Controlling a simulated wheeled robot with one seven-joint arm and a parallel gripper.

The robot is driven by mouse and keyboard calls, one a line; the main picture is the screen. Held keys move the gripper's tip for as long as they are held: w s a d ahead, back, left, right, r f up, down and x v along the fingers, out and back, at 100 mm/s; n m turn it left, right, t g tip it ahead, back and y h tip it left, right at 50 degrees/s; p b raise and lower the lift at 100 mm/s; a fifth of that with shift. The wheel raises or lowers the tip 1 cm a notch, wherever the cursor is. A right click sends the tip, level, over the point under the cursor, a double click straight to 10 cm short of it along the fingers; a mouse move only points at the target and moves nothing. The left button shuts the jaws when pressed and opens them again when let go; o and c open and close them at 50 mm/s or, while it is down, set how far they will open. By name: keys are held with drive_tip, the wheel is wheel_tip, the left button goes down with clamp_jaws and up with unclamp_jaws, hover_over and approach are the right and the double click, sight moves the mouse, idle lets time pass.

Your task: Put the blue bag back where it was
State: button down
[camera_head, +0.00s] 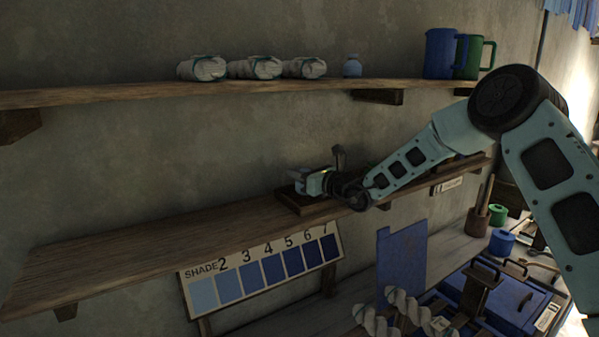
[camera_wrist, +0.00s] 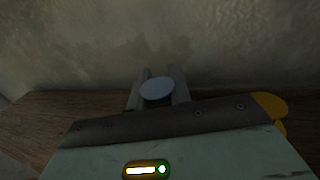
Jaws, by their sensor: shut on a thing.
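My gripper (camera_head: 301,180) is above the lower shelf (camera_head: 150,252), close to the wall, over a small dark wooden tray (camera_head: 305,208). In the wrist view my gripper (camera_wrist: 157,93) is shut on a pale blue-grey thing with a round top (camera_wrist: 157,87). I cannot tell from its top alone whether it is a bag. Its lower part is hidden behind my gripper, and I cannot make it out in the head view. A small pale blue bag-like thing (camera_head: 352,66) stands upright on the upper shelf (camera_head: 290,87), apart from my gripper.
Several pale yarn bundles (camera_head: 255,67) lie left of the bag-like thing; a blue jug (camera_head: 439,53) and a green jug (camera_head: 474,57) stand right. A shade chart (camera_head: 262,268) hangs below the lower shelf. The lower shelf's left part is clear.

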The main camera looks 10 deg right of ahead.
drive_tip(key=shift+f+b, duration=0.7)
drive_tip(key=shift+b, duration=0.15)
drive_tip(key=c, duration=1.3)
unclamp_jaws()
drive_tip(key=shift+r, duration=0.1)
drive_tip(key=shift+r+p, duration=0.85)
drive_tip(key=shift+p, duration=0.3)
drive_tip(key=b+v, duration=0.2)
drive_tip(key=v, duration=0.1)
drive_tip(key=b+v, duration=0.1)
drive_tip(key=v, duration=0.3)
drive_tip(key=b+v, duration=0.2)
drive_tip(key=v, duration=0.1)
drive_tip(key=shift+s+d+f+b, duration=0.2)
drive_tip(key=shift+s+f+b, duration=0.15)
drive_tip(key=shift+f, duration=0.05)
drive_tip(key=shift+s+d+r, duration=0.1)
drive_tip(key=shift+s+d, duration=0.2)
drive_tip(key=shift+s, duration=0.2)
drive_tip(key=shift+a, duration=0.1)
